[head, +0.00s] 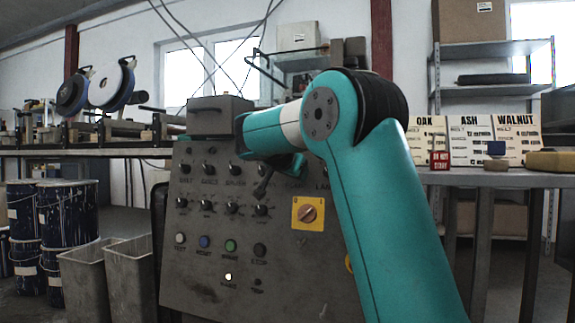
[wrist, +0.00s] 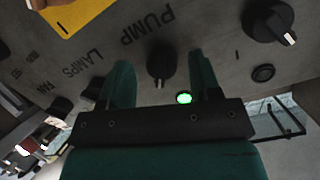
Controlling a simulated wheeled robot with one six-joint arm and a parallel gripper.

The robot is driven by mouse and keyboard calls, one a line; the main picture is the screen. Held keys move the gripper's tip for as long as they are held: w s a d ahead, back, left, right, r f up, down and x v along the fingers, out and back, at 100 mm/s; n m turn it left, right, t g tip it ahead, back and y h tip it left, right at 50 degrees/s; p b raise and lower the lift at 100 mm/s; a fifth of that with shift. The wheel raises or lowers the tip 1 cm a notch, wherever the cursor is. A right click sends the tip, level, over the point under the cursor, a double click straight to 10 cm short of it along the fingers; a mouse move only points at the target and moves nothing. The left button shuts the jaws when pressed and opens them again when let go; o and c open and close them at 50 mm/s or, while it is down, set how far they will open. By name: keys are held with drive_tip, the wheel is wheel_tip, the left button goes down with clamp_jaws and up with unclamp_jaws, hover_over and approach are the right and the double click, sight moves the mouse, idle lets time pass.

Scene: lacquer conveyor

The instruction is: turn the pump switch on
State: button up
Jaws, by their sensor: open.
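The pump switch (wrist: 161,62) is a black rotary knob beside the label PUMP on the grey panel. It shows in the wrist view between the two teal fingers of my gripper (wrist: 160,72), with a gap on either side. Its pale pointer mark faces the bottom of that view. A small lamp (wrist: 184,97) near it glows green. My gripper is open, with nothing between its fingers visibly gripped. In the head view my gripper (head: 280,165) is at the upper part of the control panel (head: 190,268), and my arm hides the pump switch there.
A yellow plate with a rotary switch (head: 307,213) sits lower on the panel. Other black knobs, coloured push buttons (head: 204,242) and an unlit lamp (wrist: 264,73) are around. A large black knob (wrist: 270,20) stands near the right finger. Bins (head: 90,285) stand left.

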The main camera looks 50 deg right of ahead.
drive_tip(key=p+v, duration=0.5)
drive_tip(key=v, duration=1.2)
drive_tip(key=shift+r+p, duration=0.2)
drive_tip(key=shift+p, duration=0.15)
drive_tip(key=s+a+f+n+t+y+p, duration=0.1)
drive_tip(key=a+f+n+y+p, duration=0.2)
drive_tip(key=a+f+n+y, duration=0.35)
drive_tip(key=s+a+f+n+y+p, duration=0.1)
drive_tip(key=a+f+n+y+p, duration=0.25)
drive_tip(key=a+n, duration=0.55)
drive_tip(key=s+a+f+n+g+y+p, duration=0.1)
drive_tip(key=s+a+n+g+y+p, duration=0.15)
drive_tip(key=s+a+n, duration=0.45)
drive_tip(key=s+a+f+n+g+y+p, duration=0.15)
drive_tip(key=s+a+g+y, duration=0.25)
drive_tip(key=s+a, duration=0.7)
wheel_tip(320, 180, up, 36)
drive_tip(key=s+d+p, duration=0.1)
drive_tip(key=d+p, duration=0.1)
drive_tip(key=p, duration=3.4)
drive_tip(key=shift+r+p, duration=0.25)
drive_tip(key=shift+p, duration=0.05)
